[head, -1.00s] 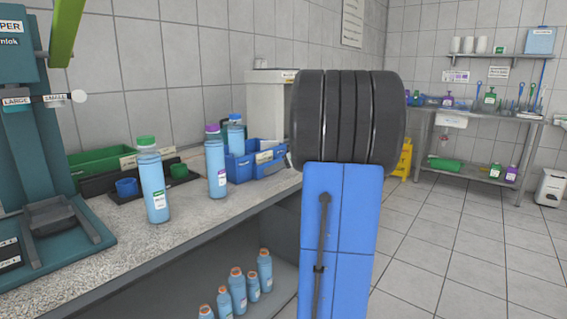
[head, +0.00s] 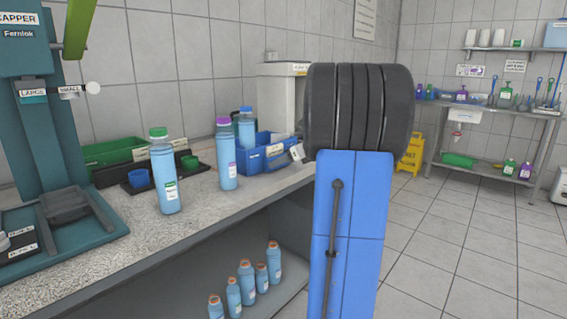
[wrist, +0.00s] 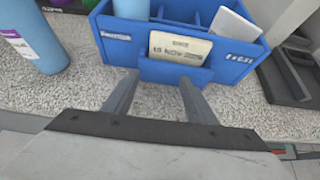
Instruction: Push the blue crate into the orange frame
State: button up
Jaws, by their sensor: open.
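The blue crate (head: 250,160) stands upright on the speckled counter, behind the purple-capped bottle in the head view. In the wrist view the blue crate (wrist: 220,68) fills the top middle, with a label card on its front, another pale card and a bottle in it. My gripper (wrist: 158,88) is open and empty. Its two fingertips point at the crate's front face, close to it; I cannot tell whether they touch. In the head view my own arm hides the gripper and the crate's right side. I cannot make out an orange frame in either view.
A purple-capped bottle (head: 227,160) and a green-capped bottle (head: 164,178) stand on the counter left of the crate. A dark tray (wrist: 290,75) lies right of the crate. A green crate (head: 110,152) sits farther left. Several bottles (head: 247,283) stand on the shelf below.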

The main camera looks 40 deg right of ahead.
aim_at(272, 155)
jog(key=shift+w, duration=0.35)
jog(key=shift+w+a, duration=0.15)
jog(key=shift+w, duration=1.3)
jog(key=shift+w+a, duration=0.1)
jog(key=shift+w, duration=1.45)
jog(key=shift+w+a, duration=0.15)
jog(key=shift+w, duration=1.3)
jog(key=shift+w+a, duration=0.1)
jog(key=shift+w, duration=1.4)
jog(key=shift+w+a, duration=0.15)
jog(key=shift+w, duration=1.3)
jog(key=shift+w+a, duration=0.1)
jog(key=shift+w, duration=1.35)
